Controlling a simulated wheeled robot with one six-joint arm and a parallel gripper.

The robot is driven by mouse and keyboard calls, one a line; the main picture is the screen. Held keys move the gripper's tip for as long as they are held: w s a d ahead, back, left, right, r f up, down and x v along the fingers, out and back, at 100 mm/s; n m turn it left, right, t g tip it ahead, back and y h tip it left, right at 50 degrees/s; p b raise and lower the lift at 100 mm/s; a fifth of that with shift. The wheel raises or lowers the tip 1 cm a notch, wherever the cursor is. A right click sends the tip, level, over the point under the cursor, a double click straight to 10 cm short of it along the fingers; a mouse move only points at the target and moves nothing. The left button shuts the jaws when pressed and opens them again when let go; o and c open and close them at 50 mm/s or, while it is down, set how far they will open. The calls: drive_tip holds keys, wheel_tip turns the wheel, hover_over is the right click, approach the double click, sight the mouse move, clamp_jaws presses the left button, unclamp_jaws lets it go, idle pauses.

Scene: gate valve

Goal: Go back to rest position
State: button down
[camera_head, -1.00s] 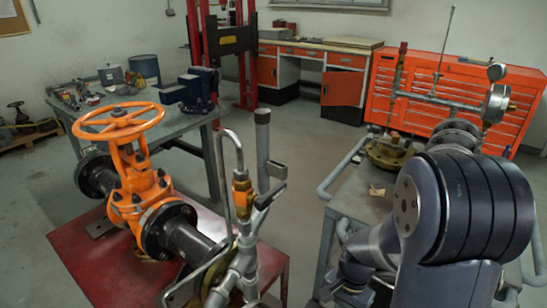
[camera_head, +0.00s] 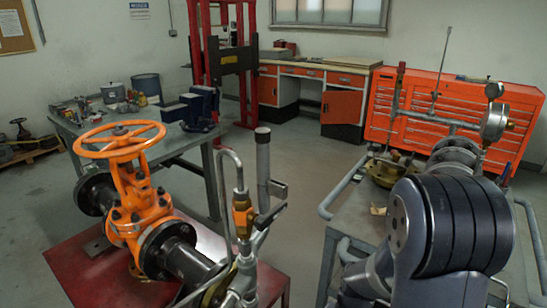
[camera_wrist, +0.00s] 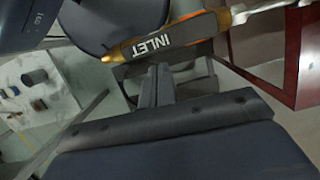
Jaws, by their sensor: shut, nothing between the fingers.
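My gripper (camera_wrist: 157,82) shows in the wrist view, its narrow dark fingers together with nothing between them. Beyond the fingertips is an orange part with a dark label reading INLET (camera_wrist: 152,47); I cannot tell how far away it is. In the head view my folded arm fills the lower right and the gripper cannot be made out. The orange gate valve (camera_head: 137,217) with its orange handwheel (camera_head: 118,139) stands upright at the left, apart from the visible part of my arm.
A red table (camera_head: 70,263) carries the valve and grey pipework (camera_head: 262,165). A grey cart (camera_head: 350,232) with pipes and gauges is at the right. A workbench (camera_head: 180,143) and a red press frame (camera_head: 195,60) stand behind. Grey floor shows between them.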

drive_tip(key=p+v, duration=0.1)
drive_tip(key=v, duration=0.9)
drive_tip(key=s+b+x, duration=0.1)
drive_tip(key=b+x, duration=0.1)
drive_tip(key=x, duration=0.9)
drive_tip(key=w+d+r+n, duration=0.3)
drive_tip(key=w+r, duration=0.5)
drive_tip(key=r, duration=0.2)
drive_tip(key=s+a+f+n+h+b, duration=0.1)
drive_tip(key=s+a+f+n+b, duration=0.1)
drive_tip(key=s+b, duration=0.2)
drive_tip(key=s, duration=0.3)
drive_tip(key=shift+s+f+t, duration=0.2)
drive_tip(key=shift+t, duration=0.1)
drive_tip(key=shift+r, duration=0.1)
